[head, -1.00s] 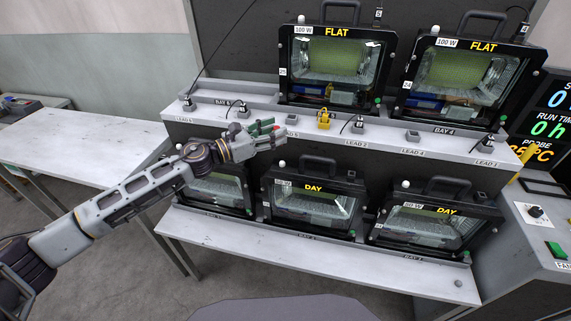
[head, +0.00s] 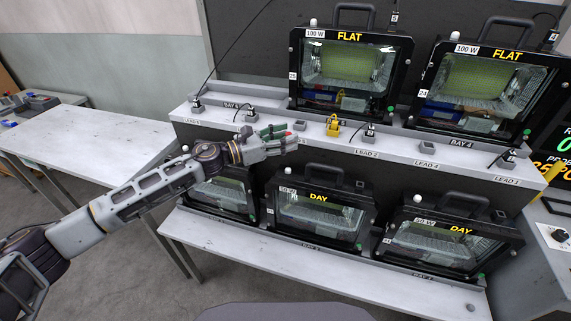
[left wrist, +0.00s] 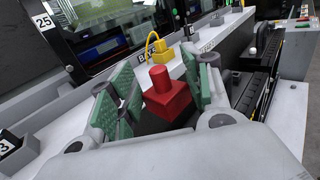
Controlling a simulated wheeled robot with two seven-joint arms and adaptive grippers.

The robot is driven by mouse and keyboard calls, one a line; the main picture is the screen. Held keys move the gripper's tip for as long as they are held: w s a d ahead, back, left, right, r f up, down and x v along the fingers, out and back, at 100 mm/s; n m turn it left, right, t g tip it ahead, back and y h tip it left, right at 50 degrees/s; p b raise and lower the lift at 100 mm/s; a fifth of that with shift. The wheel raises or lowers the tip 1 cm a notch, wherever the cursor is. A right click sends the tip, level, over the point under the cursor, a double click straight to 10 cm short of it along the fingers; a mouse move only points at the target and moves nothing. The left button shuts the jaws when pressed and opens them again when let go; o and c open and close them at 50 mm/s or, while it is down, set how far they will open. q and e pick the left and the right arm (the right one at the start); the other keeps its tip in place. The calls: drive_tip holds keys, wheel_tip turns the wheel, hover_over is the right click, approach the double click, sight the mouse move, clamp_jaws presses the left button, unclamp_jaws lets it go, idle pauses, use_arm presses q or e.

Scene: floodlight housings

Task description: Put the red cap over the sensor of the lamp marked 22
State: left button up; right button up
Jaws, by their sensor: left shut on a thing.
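My left gripper (head: 290,138) is shut on the red cap (left wrist: 168,95), a square block with a round stub on top, seen between green-padded fingers in the left wrist view. In the head view only a bit of red shows at the fingertips, in front of the upper ledge and above the lower lamps. The lower lamps are a left one (head: 222,194) partly behind my arm, a middle one (head: 318,213) and a right one (head: 440,240). White domes show at the top left corners of the middle (head: 282,164) and right (head: 407,186) lamps. I cannot read the number 22. My right gripper is not in view.
Two upper lamps, marked 25 (head: 350,70) and 24 (head: 480,85), stand on the ledge (head: 400,150). A yellow plug (head: 333,125) and black lead plugs (head: 370,132) stand along it. The lower bench front (head: 300,265) and the left table (head: 90,140) are mostly clear.

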use_arm(q)
wheel_tip(320, 180, down, 5)
drive_tip(key=shift+r+b, duration=0.15)
drive_tip(key=shift+b, duration=0.15)
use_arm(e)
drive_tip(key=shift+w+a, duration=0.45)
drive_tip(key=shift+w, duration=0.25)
use_arm(q)
drive_tip(key=shift+f, duration=1.9)
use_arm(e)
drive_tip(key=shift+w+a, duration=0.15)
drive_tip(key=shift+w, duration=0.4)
use_arm(q)
drive_tip(key=shift+f+b, duration=0.1)
drive_tip(key=shift+b, duration=0.2)
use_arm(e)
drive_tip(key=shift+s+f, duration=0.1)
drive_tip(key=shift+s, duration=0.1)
